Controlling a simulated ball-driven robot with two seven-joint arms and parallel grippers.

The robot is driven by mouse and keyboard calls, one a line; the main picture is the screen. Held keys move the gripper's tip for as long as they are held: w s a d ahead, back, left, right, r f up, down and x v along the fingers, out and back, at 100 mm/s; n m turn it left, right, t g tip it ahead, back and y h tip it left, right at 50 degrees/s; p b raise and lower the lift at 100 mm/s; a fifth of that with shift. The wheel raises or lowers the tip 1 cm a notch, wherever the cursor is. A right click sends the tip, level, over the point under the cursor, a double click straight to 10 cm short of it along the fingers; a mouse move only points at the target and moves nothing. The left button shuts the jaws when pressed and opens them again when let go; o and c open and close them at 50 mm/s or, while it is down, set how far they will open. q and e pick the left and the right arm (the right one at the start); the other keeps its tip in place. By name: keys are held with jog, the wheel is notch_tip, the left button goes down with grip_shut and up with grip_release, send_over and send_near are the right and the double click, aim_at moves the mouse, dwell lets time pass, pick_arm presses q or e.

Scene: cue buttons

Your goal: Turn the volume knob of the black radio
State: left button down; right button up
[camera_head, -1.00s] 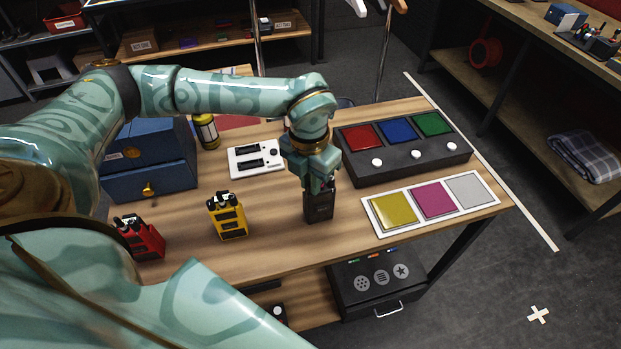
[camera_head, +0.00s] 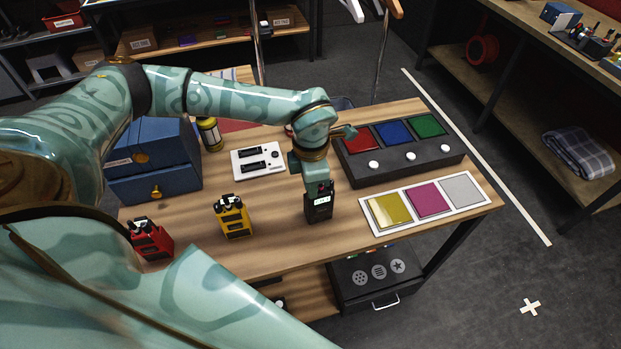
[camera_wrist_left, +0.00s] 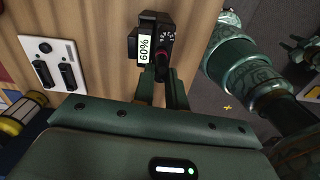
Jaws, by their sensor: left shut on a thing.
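The black radio (camera_head: 318,209) stands upright on the wooden table, to the right of a yellow radio (camera_head: 233,217). Its lit display reads 60% in the left wrist view (camera_wrist_left: 145,48). My left gripper (camera_head: 319,186) reaches down to the radio's top, and its fingers (camera_wrist_left: 162,78) are shut on the small dark volume knob (camera_wrist_left: 162,70) beside the display. The fingers partly cover the knob. My right gripper is not clearly seen in either view.
A red radio (camera_head: 150,240) stands further left. A white switch panel (camera_head: 258,162) lies behind. A dark button box (camera_head: 400,160) and a tray with colour pads (camera_head: 425,203) lie to the right. The table front is clear.

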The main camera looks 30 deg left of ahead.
pick_arm(q)
jog(key=shift+m+p, duration=0.45)
jog(key=shift+m, duration=0.55)
jog(key=c, duration=1.4)
grip_release()
notch_tip(320, 180, up, 16)
jog(key=shift+w+a+r+p, duration=0.15)
jog(key=shift+p, duration=0.15)
